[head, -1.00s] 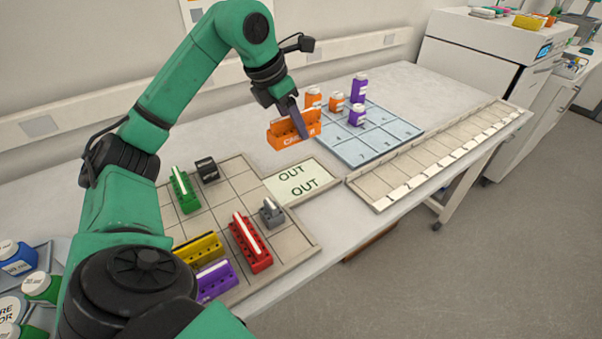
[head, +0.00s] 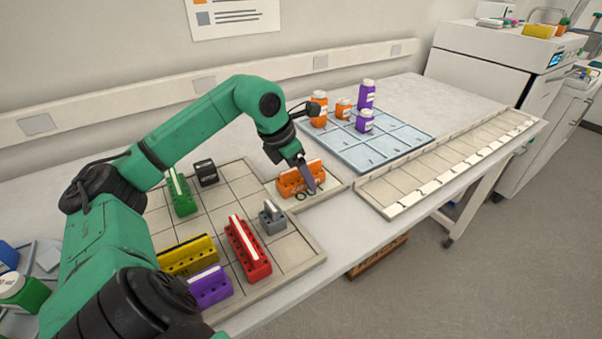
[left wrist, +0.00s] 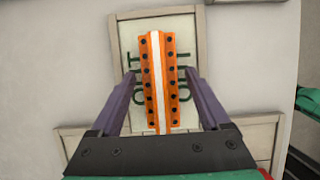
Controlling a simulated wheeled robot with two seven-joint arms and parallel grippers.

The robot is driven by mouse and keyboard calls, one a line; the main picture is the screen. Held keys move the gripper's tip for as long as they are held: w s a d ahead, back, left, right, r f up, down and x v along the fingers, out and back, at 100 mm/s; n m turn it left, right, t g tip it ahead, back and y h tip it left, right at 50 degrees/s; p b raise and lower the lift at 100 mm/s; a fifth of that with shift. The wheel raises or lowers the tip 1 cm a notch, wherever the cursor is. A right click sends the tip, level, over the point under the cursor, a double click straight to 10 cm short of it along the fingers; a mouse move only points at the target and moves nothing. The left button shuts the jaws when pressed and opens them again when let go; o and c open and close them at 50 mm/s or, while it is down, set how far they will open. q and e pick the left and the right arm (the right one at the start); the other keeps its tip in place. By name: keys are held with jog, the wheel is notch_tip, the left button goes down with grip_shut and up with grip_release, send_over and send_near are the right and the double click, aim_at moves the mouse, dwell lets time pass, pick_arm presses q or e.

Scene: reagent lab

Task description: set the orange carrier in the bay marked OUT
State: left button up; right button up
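The orange carrier (head: 299,180) stands upright in the pale bay marked OUT (head: 331,187), partly covering the green letters. In the left wrist view the carrier (left wrist: 161,80) lies lengthwise over the bay (left wrist: 191,27), within its frame, and seems to rest on its floor. My left gripper (head: 304,178) is down at the carrier, one finger in front of it. In the left wrist view my left gripper's (left wrist: 160,74) purple fingers straddle the carrier, with narrow gaps showing on both sides, so it is open around it. My right gripper is not in view.
A gridded tray (head: 233,185) left of the bay holds green, black, grey, red, yellow and purple carriers. A blue numbered mat (head: 368,154) behind right bears orange and purple bottles. A long numbered rack (head: 455,160) lies at right, empty.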

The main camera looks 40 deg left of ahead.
pick_arm(q)
jog(key=shift+r, duration=0.3)
jog(key=shift+s+a+r, duration=0.1)
jog(key=shift+a+r, duration=0.05)
jog(key=shift+r, duration=0.15)
jog(key=v, duration=1.1)
jog(key=shift+r, duration=0.1)
